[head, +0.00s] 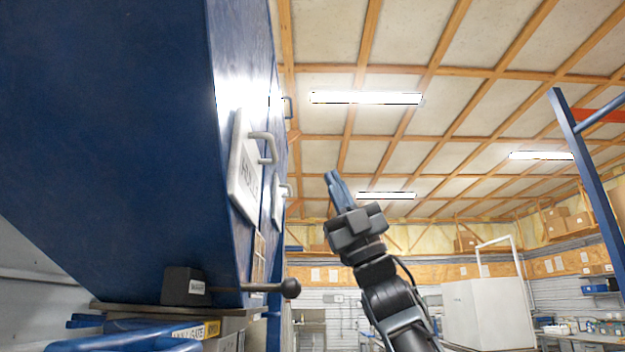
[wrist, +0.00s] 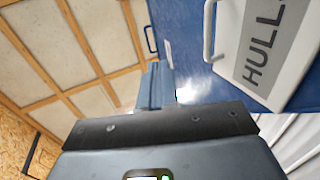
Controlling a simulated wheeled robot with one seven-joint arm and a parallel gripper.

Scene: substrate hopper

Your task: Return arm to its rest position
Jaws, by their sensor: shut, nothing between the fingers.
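My gripper (head: 333,180) is raised in the middle of the head view, pointing up and slightly left, with its blue fingers together and nothing between them. In the wrist view the gripper (wrist: 158,85) points up toward the ceiling and the blue hopper. My dark arm comes up from the lower right of the head view. The blue hopper (head: 110,110) fills the left side of the head view and the right side of the wrist view (wrist: 185,30). The gripper appears apart from it.
A white labelled panel with a handle (head: 246,170) is on the hopper's side; its label shows "HULL" in the wrist view (wrist: 265,45). A lever with a black knob (head: 290,288) sticks out at the hopper's bottom. A blue frame (head: 592,185) stands right. Open space surrounds the gripper.

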